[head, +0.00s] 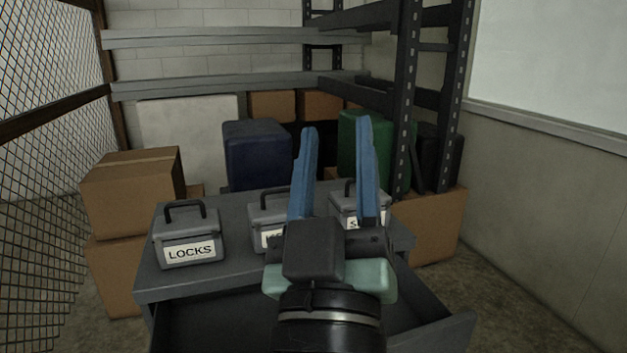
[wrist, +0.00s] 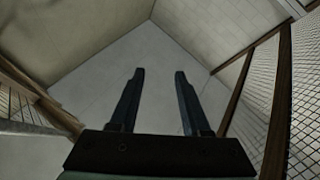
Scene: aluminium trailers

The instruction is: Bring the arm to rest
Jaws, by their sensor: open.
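My gripper (head: 336,130) is raised in front of the grey cabinet in the head view, its two blue fingers pointing up and apart with nothing between them. In the wrist view my gripper (wrist: 158,75) shows open and empty, with pale wall or ceiling surfaces beyond its fingers. My gripper and wrist partly hide the cabinet top and two of the boxes on it.
A grey cabinet (head: 185,280) has an open drawer (head: 215,325) at its front. On top stand a LOCKS box (head: 188,237), a partly hidden middle box (head: 267,212) and a right box (head: 345,207). Cartons (head: 130,195), a mesh wall (head: 45,150) and shelving (head: 405,100) surround it.

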